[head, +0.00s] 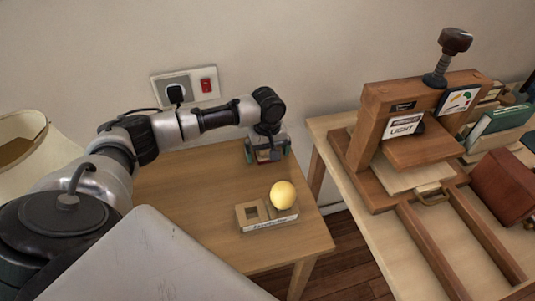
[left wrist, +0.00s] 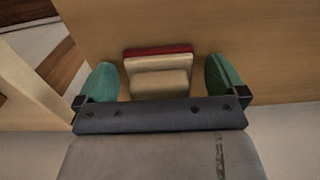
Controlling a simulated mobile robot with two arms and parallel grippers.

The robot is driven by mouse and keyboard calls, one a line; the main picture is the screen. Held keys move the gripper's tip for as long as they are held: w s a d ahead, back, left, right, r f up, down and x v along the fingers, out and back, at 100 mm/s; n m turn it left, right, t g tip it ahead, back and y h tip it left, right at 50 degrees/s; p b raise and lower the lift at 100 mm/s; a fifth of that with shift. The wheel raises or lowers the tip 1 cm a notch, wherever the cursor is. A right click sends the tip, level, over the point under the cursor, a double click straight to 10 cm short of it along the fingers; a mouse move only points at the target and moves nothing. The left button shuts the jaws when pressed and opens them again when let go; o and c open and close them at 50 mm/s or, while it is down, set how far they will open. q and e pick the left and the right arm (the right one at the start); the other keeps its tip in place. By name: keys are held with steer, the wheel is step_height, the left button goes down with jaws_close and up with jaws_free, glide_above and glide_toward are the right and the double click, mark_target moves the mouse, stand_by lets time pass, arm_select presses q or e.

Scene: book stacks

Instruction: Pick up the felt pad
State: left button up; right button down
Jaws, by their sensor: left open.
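What looks like the felt pad (left wrist: 160,84), a small cream block with a dark red layer along its far edge, lies on the small wooden table in the left wrist view. My left gripper (left wrist: 163,76) is open, with its green fingertips on either side of the pad. Gaps show between the pad and both fingers. In the head view my left gripper (head: 267,149) points down over the back right part of the small table, and mostly hides the pad. My right gripper is not in view.
A wooden holder with a yellow ball (head: 284,194) stands on the small table (head: 190,180) in front of my gripper. A wooden press (head: 372,130) and books (head: 503,186) stand on the table at right. A wall socket (head: 175,92) is behind; a lamp shade (head: 30,150) is at left.

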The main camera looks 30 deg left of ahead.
arm_select(q)
steer(key=c, duration=1)
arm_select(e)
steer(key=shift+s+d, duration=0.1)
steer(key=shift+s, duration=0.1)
arm_select(q)
steer(key=shift+r, duration=0.1)
steer(key=shift+r, duration=0.2)
step_height(320, 180, up, 4)
steer(key=shift+f+p, duration=0.2)
steer(key=shift+p, duration=0.2)
steer(key=s+d+r, duration=0.1)
steer(key=d+r, duration=0.1)
steer(key=d, duration=0.1)
steer(key=s+d+r+p, duration=0.1)
steer(key=d+r, duration=0.1)
steer(key=d, duration=0.2)
steer(key=s+d+r, duration=0.1)
steer(key=d+r, duration=0.1)
steer(key=d, duration=0.2)
steer(key=shift+s+r, duration=0.35)
steer(key=shift+r, duration=0.05)
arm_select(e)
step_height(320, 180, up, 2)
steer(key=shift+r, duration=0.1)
